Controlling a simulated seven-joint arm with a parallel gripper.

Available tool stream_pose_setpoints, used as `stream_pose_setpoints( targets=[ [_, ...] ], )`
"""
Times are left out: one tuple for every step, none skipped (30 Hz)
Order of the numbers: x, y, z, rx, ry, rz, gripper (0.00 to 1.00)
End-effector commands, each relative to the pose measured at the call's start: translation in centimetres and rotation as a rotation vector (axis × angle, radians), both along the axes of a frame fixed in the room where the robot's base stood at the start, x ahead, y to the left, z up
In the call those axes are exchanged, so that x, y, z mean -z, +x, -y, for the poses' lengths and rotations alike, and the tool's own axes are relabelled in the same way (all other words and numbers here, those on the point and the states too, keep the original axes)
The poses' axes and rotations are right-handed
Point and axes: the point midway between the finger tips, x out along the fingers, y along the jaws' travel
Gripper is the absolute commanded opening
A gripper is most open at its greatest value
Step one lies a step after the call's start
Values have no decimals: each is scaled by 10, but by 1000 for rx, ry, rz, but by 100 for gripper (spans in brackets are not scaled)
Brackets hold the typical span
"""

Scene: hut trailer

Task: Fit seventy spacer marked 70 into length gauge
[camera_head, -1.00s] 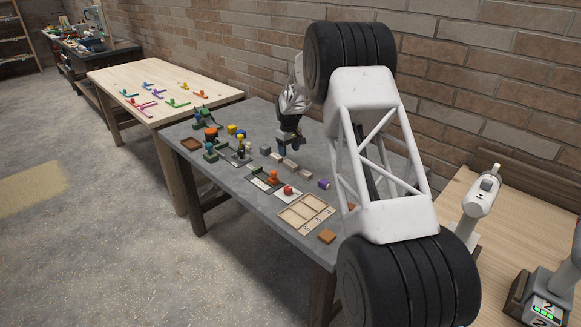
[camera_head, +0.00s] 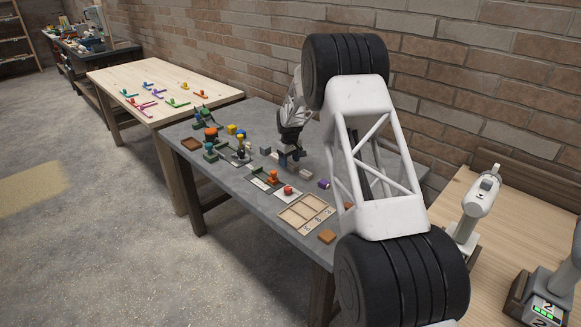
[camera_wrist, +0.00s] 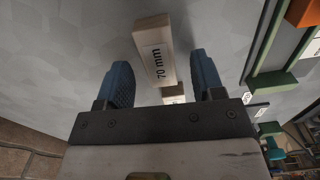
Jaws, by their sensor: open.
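The spacer marked 70 mm (camera_wrist: 156,52) is a pale beige block in the wrist view. It lies on the grey table just beyond and between the two blue fingers of my gripper (camera_wrist: 162,72). The fingers are open, with a gap on each side of it. Part of another pale block (camera_wrist: 172,97) shows below it, close to the palm. In the head view my gripper (camera_head: 291,160) is low over the row of pale blocks and hides most of them. A green bracket-like fixture (camera_wrist: 266,82), possibly the length gauge, stands at the right of the wrist view.
A light wooden tray with compartments (camera_head: 305,214) lies near the table's front edge. An orange piece (camera_head: 273,176), a red piece (camera_head: 288,189) and a purple block (camera_head: 324,184) lie close by. Several coloured parts crowd the table's far left end.

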Motion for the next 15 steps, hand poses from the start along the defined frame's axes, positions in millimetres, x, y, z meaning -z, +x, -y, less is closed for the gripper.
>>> stream_pose_setpoints(
  targets=[
    [5, 0, 0, 0, -1, -1, 62],
    [7, 0, 0, 0, -1, -1, 62],
    [9, 0, 0, 0, 0, 0, 62],
    [10, 0, 0, 0, 0, 0, 62],
    [10, 0, 0, 0, 0, 0, 62],
    [11, 0, 0, 0, 0, 0, 62],
    [11, 0, 0, 0, 0, 0, 62],
    [11, 0, 0, 0, 0, 0, 62],
    [11, 0, 0, 0, 0, 0, 62],
    [11, 0, 0, 0, 0, 0, 62],
    [11, 0, 0, 0, 0, 0, 62],
    [11, 0, 0, 0, 0, 0, 62],
    [11, 0, 0, 0, 0, 0, 62],
    [11, 0, 0, 0, 0, 0, 62],
    [11, 0, 0, 0, 0, 0, 62]
  ],
)
